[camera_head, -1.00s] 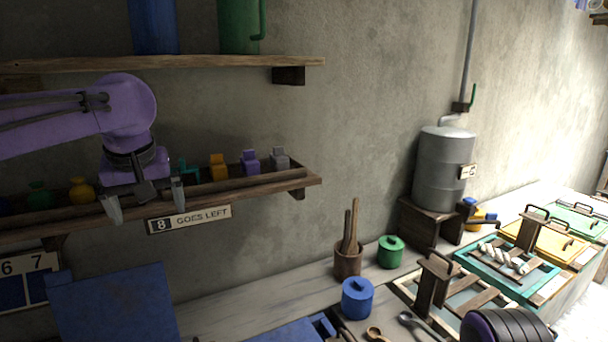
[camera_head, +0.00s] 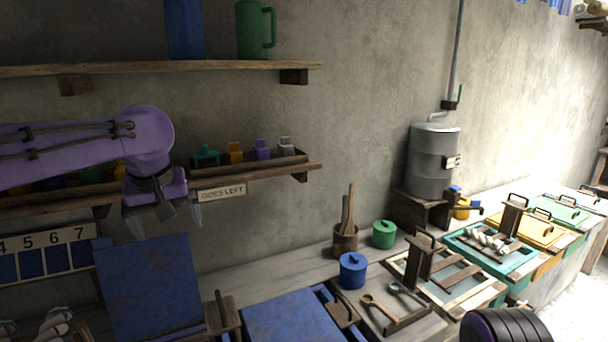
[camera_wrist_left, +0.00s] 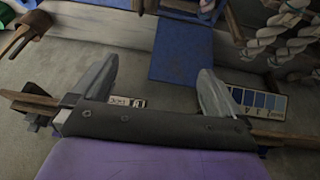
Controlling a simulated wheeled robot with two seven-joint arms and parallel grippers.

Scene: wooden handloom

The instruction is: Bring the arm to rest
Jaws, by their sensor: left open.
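My left arm is purple and comes in from the left in the head view. Its gripper (camera_head: 163,217) points down in front of the lower wall shelf, with the fingers apart and nothing visible between them. In the left wrist view the two grey fingers (camera_wrist_left: 153,92) are spread wide, with grey wall and part of a blue panel showing beyond them. A dark purple and black part of my own body shows at the bottom right of the head view. My right gripper does not show.
The lower shelf (camera_head: 262,172) holds small coloured pieces. A blue panel (camera_head: 150,285) stands below my gripper. The bench carries a blue pot (camera_head: 352,270), a green pot (camera_head: 384,234), a wooden utensil holder (camera_head: 345,240) and framed trays. A metal tank (camera_head: 432,160) stands behind.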

